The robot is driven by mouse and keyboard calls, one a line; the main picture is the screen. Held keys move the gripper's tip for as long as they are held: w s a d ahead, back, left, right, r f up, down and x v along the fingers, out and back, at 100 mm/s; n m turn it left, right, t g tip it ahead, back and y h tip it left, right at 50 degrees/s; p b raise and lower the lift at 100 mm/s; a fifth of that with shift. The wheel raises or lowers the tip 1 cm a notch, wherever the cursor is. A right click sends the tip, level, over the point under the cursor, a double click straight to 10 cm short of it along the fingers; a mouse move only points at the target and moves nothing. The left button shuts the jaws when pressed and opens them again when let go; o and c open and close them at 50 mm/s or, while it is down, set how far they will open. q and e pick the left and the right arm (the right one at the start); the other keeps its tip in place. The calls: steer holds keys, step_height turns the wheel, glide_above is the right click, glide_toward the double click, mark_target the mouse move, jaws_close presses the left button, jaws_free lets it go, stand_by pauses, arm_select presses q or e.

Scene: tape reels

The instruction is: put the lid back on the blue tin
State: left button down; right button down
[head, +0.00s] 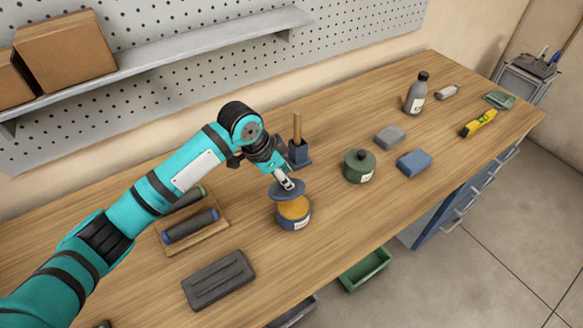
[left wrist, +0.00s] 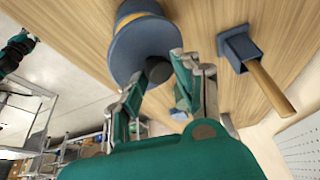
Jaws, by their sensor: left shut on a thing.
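The blue tin (head: 294,219) stands open on the bench with an orange inside showing; part of it also shows in the left wrist view (left wrist: 134,10). My left gripper (head: 285,182) is shut on the dark knob of the blue-grey lid (head: 283,193). In the left wrist view the lid (left wrist: 140,48) hangs from the fingertips (left wrist: 164,67). The lid is held above the tin, toward its back left, with a gap showing the orange inside. Part of my right arm (left wrist: 15,50) shows small in the left wrist view; its jaws are too small to read.
A blue holder with a wooden handle (head: 299,152) stands close behind the lid. A green lidded tin (head: 359,166) is to the right, with grey (head: 389,137) and blue (head: 414,162) blocks beyond. Rollers on a tray (head: 190,227) and a dark slab (head: 218,280) lie left.

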mark_target(287, 192)
arm_select(q)
steer(key=shift+w+d+f+m, duration=0.1)
steer(key=shift+d+m, duration=0.2)
steer(key=shift+d, duration=0.15)
steer(key=shift+w+d+f+m, duration=0.1)
steer(key=shift+d+m, duration=0.2)
steer(key=shift+d, duration=0.1)
steer(key=shift+f, duration=0.15)
step_height(287, 192, down, 4)
steer(key=b, duration=0.4)
steer(key=shift+f+b, duration=0.15)
steer(key=shift+b, duration=0.2)
steer(key=shift+s+f, duration=0.25)
steer(key=shift+f, duration=0.8)
steer(key=shift+f, duration=0.1)
steer(key=shift+s+g, duration=0.25)
steer(key=shift+g, duration=0.05)
steer(key=shift+s+r+p, duration=0.25)
steer(key=shift+s+p, duration=0.1)
steer(key=shift+p, duration=0.45)
steer(key=shift+w+d+r, duration=0.1)
steer(key=shift+r, duration=0.05)
steer(key=shift+d+r+p, duration=0.15)
steer(key=shift+r+p, duration=0.15)
steer(key=shift+p, duration=0.3)
